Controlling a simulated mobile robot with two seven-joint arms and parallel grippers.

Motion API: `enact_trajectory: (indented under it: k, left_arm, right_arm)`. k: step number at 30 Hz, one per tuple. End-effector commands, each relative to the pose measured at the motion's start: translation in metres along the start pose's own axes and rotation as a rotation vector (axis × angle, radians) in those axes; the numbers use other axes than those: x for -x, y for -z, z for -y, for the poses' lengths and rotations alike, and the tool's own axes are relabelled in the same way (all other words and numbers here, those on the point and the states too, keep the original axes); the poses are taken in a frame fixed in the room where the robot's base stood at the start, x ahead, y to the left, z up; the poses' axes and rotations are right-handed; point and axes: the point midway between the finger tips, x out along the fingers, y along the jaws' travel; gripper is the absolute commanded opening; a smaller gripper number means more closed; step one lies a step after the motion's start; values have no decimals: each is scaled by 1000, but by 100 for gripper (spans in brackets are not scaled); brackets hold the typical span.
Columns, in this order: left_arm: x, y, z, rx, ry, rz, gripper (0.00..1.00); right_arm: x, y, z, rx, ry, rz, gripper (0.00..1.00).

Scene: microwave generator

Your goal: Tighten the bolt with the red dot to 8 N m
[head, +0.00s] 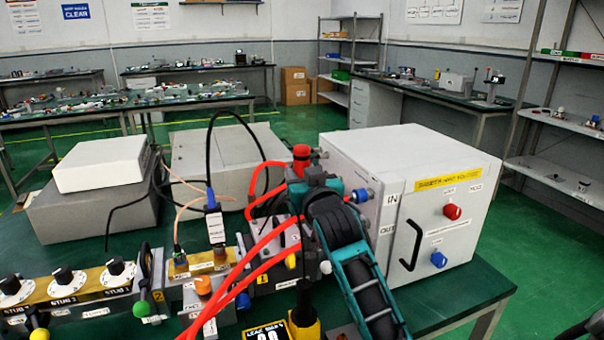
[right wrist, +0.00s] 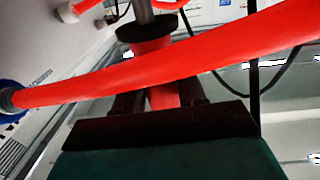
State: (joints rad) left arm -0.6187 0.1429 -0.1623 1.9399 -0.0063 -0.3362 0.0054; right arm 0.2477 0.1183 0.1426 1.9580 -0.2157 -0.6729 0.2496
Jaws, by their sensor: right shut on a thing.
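My right gripper (head: 302,172) is at the middle of the head view, among red hoses beside the white cabinet. It is shut on a red-handled tool (head: 301,152), whose red top stands above the fingers. In the right wrist view the red handle (right wrist: 163,95) sits between the dark fingers, with a black collar and a grey shaft (right wrist: 143,12) beyond it. A red hose (right wrist: 200,66) crosses in front and hides part of the handle. I cannot make out the bolt with the red dot. A display (head: 267,332) is partly cut off at the bottom edge. My left gripper is not in view.
The white cabinet (head: 470,170) with red and blue knobs stands right of my gripper. Red hoses (head: 235,272) run close around the gripper. A waveguide row with stub knobs (head: 62,276) lies left. Grey boxes (head: 95,205) stand behind it. The green table (head: 452,296) is bare at front right.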

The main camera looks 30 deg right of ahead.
Motion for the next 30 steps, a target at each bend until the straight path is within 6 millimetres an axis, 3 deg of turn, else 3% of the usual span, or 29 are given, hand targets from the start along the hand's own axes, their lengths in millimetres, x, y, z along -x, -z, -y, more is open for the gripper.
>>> enact_trajectory:
  k: [30]
  left_arm:
    - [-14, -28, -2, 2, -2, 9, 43]
  right_arm:
    - [0, -44, 0, 0, 0, -6, 4]
